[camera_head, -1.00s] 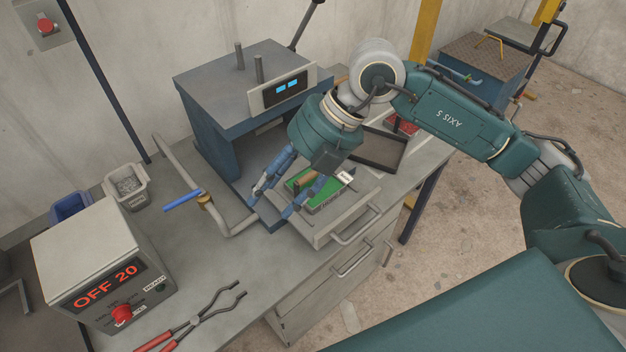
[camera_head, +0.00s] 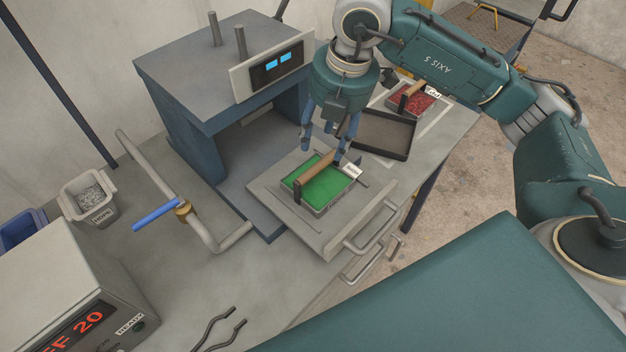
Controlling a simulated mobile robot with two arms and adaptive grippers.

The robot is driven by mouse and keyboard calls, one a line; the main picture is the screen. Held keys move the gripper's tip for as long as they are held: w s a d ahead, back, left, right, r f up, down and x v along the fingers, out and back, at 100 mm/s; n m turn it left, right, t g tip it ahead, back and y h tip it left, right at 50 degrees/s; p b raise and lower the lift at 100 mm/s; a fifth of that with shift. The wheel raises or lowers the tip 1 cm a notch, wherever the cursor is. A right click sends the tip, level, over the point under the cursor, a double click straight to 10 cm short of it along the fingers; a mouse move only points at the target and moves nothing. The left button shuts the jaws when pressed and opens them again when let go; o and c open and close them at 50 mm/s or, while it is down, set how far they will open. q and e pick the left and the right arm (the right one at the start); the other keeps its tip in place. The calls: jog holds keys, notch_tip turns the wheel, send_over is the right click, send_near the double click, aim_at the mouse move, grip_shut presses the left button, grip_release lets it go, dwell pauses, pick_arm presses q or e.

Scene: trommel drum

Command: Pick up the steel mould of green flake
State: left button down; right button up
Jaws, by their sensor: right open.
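The steel mould of green flake (camera_head: 322,190) is a shallow rectangular tray filled with green. It has a brown wooden bar handle (camera_head: 318,175) across it and a small white label at its right corner. It sits on the grey plate (camera_head: 270,190) in front of the press. My right gripper (camera_head: 324,152) points down, open and empty, just behind and above the mould. Its fingers overlap the mould's far edge in the picture; I cannot tell the exact gap. My left gripper is not in view.
The blue-grey press (camera_head: 215,85) stands behind left. A dark empty tray (camera_head: 383,135) and a mould of red flake (camera_head: 415,98) lie behind right. A bent pipe with a blue lever (camera_head: 155,213), a HDPE bin (camera_head: 88,197), tongs (camera_head: 222,328) and a control box (camera_head: 75,295) are at left.

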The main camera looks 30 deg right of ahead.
jog(key=p, duration=0.1)
send_over(317, 163)
jog(key=s, duration=0.1)
notch_tip(317, 163, down, 5)
jog(key=shift+s+d+r, duration=0.1)
jog(key=shift+d+r, duration=0.05)
jog(key=shift+r, duration=0.05)
jog(key=shift+f, duration=0.6)
jog(key=shift+w+f+p, duration=0.2)
jog(key=shift+f+p, duration=0.15)
jog(key=shift+p, duration=0.1)
jog(key=f+p, duration=0.1)
jog(key=w+f, duration=0.1)
jog(key=f, duration=0.1)
jog(key=shift+f+p, duration=0.3)
jog(key=shift+p, duration=0.05)
jog(key=shift+f, duration=0.45)
grip_shut()
jog(key=shift+w+r, duration=0.1)
